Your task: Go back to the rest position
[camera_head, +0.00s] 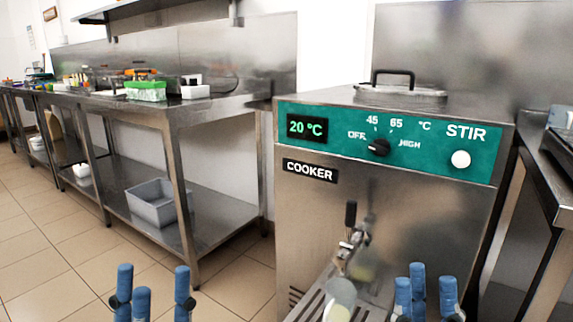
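My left gripper (153,284) shows at the bottom left with its blue fingers pointing up. The fingers are spread apart with nothing between them, over the tiled floor in the picture. My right gripper (428,284) shows at the bottom right, in front of the lower part of the cooker (330,220). Its blue fingers are also apart, and I see nothing held. The lower parts of both grippers are cut off by the frame. I cannot tell whether the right gripper touches the cooker.
The steel cooker has a green panel reading 20 °C, a black dial (379,147), a tap (351,240) and a lid handle (393,74). A steel table (186,115) at left bears a green box (146,91); a grey bin (152,203) sits below. Floor (45,255) at left is clear.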

